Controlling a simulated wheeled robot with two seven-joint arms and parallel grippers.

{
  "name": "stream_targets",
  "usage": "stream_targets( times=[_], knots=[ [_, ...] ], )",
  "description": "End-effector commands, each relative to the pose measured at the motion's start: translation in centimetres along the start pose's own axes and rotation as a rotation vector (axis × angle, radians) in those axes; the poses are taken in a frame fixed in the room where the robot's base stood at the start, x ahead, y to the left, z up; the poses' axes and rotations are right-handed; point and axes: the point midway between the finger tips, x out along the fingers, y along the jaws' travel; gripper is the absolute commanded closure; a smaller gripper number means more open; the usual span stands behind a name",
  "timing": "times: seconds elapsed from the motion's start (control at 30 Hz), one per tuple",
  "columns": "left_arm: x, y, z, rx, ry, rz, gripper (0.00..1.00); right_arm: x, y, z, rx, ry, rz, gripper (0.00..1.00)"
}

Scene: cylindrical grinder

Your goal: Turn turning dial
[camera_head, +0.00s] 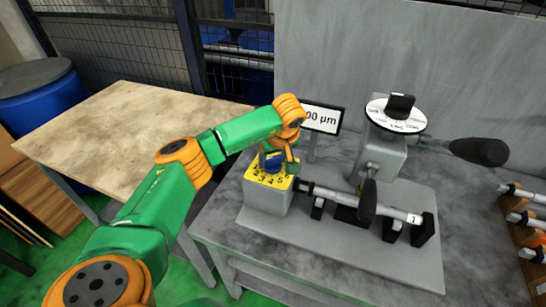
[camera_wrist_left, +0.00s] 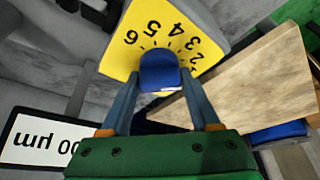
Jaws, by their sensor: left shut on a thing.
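The yellow dial plate (camera_head: 267,180) with black numbers sits on top of a grey block at the left of the grinder. It also fills the top of the left wrist view (camera_wrist_left: 150,28), where numbers 2 to 6 can be read. A blue knob (camera_wrist_left: 160,72) stands on it. My left gripper (camera_wrist_left: 160,84) is shut on the knob, one finger on each side. In the head view the left gripper (camera_head: 275,157) hides most of the knob. My right gripper is not in view.
A display (camera_head: 321,118) reading "00 µm", its left part hidden, stands behind the dial. A white disc dial (camera_head: 396,114) with a black knob, a handle (camera_head: 480,151) and a shaft (camera_head: 385,207) are to the right. A wooden table (camera_head: 130,130) stands at left.

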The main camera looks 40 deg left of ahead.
Motion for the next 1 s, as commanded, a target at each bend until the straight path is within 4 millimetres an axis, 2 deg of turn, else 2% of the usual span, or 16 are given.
stream_targets(
  times=[0.5,1.0],
  knots=[
    [-0.04,0.07,-0.08,-0.385,0.002,-0.158,0.93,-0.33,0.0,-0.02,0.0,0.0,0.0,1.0],
    [-0.03,0.08,-0.06,-0.525,0.001,-0.215,0.93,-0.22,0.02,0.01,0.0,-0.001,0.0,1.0]
  ],
)
